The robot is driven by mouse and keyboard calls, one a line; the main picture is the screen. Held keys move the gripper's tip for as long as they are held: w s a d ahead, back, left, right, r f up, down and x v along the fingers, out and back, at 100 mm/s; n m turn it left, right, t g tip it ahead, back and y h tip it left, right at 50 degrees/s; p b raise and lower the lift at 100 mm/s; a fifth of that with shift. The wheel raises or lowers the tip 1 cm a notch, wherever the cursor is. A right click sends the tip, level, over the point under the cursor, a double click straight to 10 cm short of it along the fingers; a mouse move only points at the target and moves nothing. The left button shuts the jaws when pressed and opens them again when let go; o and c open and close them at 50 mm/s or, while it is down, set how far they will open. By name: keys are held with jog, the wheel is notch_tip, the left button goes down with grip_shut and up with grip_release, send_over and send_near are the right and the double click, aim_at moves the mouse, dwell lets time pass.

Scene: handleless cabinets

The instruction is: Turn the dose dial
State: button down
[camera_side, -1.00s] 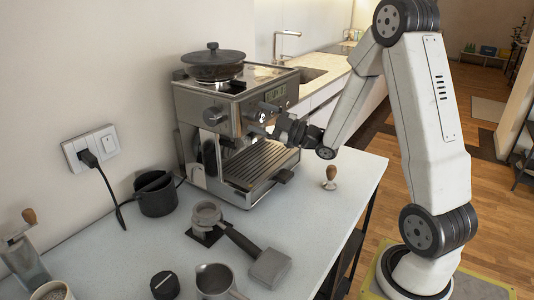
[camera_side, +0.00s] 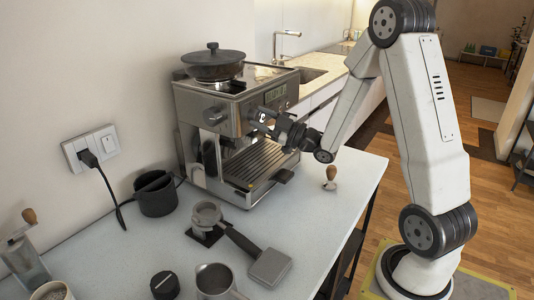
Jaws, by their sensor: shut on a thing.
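The espresso machine (camera_side: 190,102) stands on the counter against the wall, with a small display (camera_side: 275,94) on its front. My gripper (camera_side: 264,119) is at the upper front of the machine, just below the display. It is shut on the dose dial, a small round knob that is mostly hidden by the fingers. A second, larger knob (camera_side: 215,116) shows on the machine's front, left of my gripper, and nothing touches it.
The drip tray (camera_side: 258,163) lies below my gripper. A tamper (camera_side: 330,176) stands right of the machine. A portafilter (camera_side: 268,265), a metal jug (camera_side: 214,281) and a black knock box (camera_side: 155,195) are on the counter.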

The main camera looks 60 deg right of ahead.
jog(key=m+h, duration=0.1)
jog(key=m, duration=0.1)
jog(key=m+t+h, duration=0.1)
jog(key=m, duration=0.2)
jog(key=shift+a, duration=0.15)
jog(key=shift+m+h, duration=1.6)
jog(key=shift+m, duration=1)
jog(key=shift+c, duration=1.3)
grip_release()
jog(key=shift+s+f, duration=0.1)
jog(key=v, duration=0.7)
jog(key=shift+f, duration=0.2)
jog(key=shift+a, duration=0.1)
